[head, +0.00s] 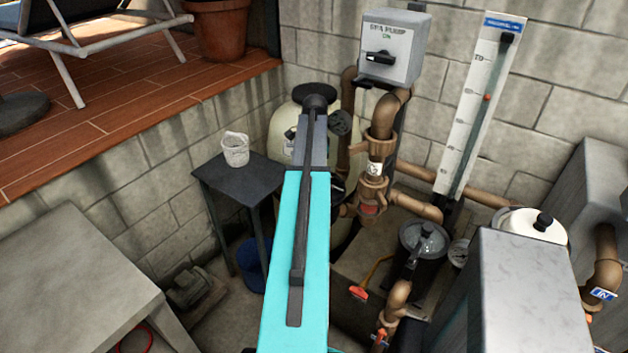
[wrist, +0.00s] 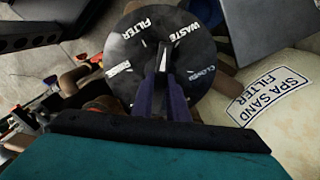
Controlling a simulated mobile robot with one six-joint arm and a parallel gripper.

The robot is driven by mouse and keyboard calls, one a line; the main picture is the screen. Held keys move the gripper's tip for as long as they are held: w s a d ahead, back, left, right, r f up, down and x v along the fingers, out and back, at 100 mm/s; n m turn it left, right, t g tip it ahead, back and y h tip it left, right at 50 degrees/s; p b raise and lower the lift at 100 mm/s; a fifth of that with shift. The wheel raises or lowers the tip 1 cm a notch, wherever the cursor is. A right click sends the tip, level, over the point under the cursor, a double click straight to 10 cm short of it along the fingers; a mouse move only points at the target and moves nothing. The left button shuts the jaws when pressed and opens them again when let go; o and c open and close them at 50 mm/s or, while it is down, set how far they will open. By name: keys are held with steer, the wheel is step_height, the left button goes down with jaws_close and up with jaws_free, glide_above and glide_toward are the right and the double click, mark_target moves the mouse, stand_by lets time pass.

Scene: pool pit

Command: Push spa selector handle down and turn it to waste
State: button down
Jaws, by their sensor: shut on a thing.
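The spa selector is a round dark dial (wrist: 128,55) in the upper middle of the wrist view, with white labels. I can read FILTER, WASTE and CLOSED on it; another label at its left is hard to read. My gripper (wrist: 164,85) is shut on the selector handle (wrist: 162,60) at the dial's centre. The handle's visible end lies toward the gap between FILTER and WASTE. I cannot tell whether the handle is pressed down. In the head view my arm hides the gripper and most of the selector.
The cream spa sand filter tank (wrist: 290,110) bulges at the right; it also shows in the head view (head: 283,128). Brown pipes (head: 383,115) stand close to the right of my arm. A dark small table (head: 240,187) with a white cup (head: 235,149) stands left.

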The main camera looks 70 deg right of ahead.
steer(key=shift+s+f+m+p, duration=0.15)
steer(key=shift+m+p, duration=0.2)
steer(key=shift+m, duration=1.95)
steer(key=c, duration=1.6)
jaws_free()
steer(key=shift+r, duration=0.25)
steer(key=shift+r+p, duration=2.1)
steer(key=shift+r, duration=1.35)
